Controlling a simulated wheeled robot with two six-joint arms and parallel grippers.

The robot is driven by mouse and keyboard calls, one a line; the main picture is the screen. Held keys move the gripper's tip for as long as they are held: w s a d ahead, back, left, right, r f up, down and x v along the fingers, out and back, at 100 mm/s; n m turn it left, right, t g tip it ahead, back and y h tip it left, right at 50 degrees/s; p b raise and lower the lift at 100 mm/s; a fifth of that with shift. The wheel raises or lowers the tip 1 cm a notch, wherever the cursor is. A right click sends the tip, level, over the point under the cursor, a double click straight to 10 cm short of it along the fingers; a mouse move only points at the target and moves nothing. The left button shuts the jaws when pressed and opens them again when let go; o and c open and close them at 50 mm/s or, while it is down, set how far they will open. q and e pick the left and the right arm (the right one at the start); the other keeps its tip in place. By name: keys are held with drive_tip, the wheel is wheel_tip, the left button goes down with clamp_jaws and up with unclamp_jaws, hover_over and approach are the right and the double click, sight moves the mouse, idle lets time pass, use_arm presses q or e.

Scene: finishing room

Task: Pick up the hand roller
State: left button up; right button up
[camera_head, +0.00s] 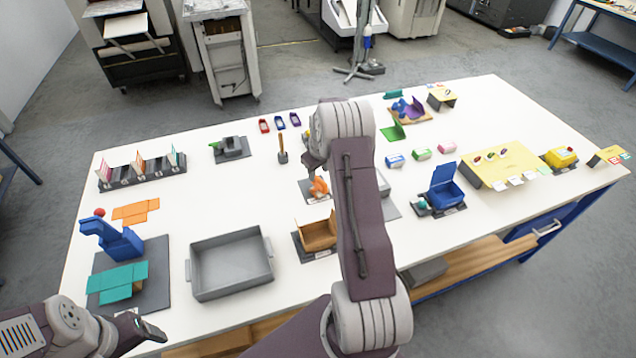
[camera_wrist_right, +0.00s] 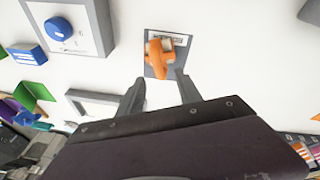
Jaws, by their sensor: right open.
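An orange tool with a pale round part (camera_head: 318,187) sits on a small dark labelled plate in mid-table; it also shows in the right wrist view (camera_wrist_right: 158,57). A wooden-handled tool (camera_head: 282,146) stands upright a little behind and left of it. I cannot tell for sure which is the hand roller. My right gripper (camera_head: 313,162) is just above the orange tool, partly hidden by my arm. In the right wrist view its fingers (camera_wrist_right: 160,88) are apart and empty, with the orange tool beyond their tips. My left gripper (camera_head: 148,328) is low at the front left.
A grey tray (camera_head: 191,275) and an open brown box (camera_head: 318,233) stand in front of the orange tool. Bare white table lies left of the orange tool.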

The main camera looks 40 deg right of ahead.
sight(320, 179)
drive_tip(key=f+p, duration=0.1)
drive_tip(key=f, duration=0.1)
drive_tip(key=d+f+p, duration=0.1)
drive_tip(key=f, duration=0.1)
drive_tip(key=shift+w+f, duration=0.3)
drive_tip(key=shift+f, duration=0.25)
drive_tip(key=shift+c, duration=1)
clamp_jaws()
